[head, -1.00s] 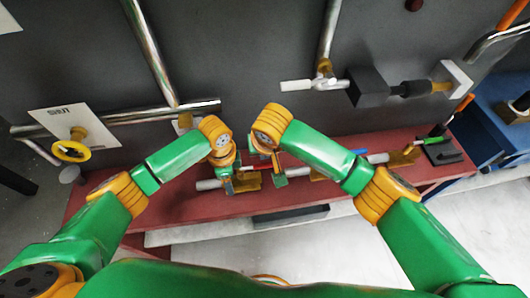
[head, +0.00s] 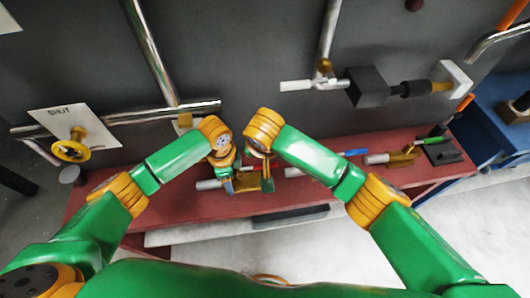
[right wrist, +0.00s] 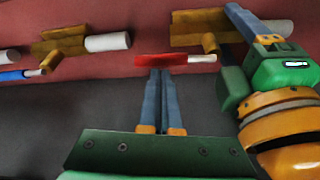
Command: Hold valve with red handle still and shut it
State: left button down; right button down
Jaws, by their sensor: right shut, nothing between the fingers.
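The valve has a brass body (right wrist: 195,27) and shows in the right wrist view at top right; in the head view its brass body (head: 245,183) lies low on the red bench, partly covered by my grippers. Its red handle (right wrist: 160,60) lies crosswise, with a white stem (right wrist: 202,58) at its right end. My right gripper (right wrist: 160,72) is shut and empty, its blue fingertips right at the red handle; whether they touch it is unclear. My left gripper (right wrist: 238,12) has its blue fingers at the right end of the brass body; their gap is hidden.
A second brass valve (right wrist: 62,42) with a blue handle (right wrist: 12,76) sits to the left in the right wrist view. On the wall are a SHUT plate (head: 58,120) with a yellow wheel (head: 70,151), and chrome pipes (head: 150,50). A blue cabinet (head: 500,90) stands right.

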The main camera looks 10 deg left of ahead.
jog(key=shift+s, duration=0.1)
jog(key=shift+s+m, duration=0.25)
jog(key=shift+m, duration=0.05)
jog(key=shift+s+a, duration=0.15)
jog(key=shift+s, duration=0.75)
jog(key=shift+s+a, duration=0.2)
jog(key=shift+s, duration=0.75)
jog(key=shift+s+a, duration=0.15)
jog(key=shift+s, duration=0.85)
jog(key=shift+w+a, duration=0.35)
jog(key=shift+w, duration=0.45)
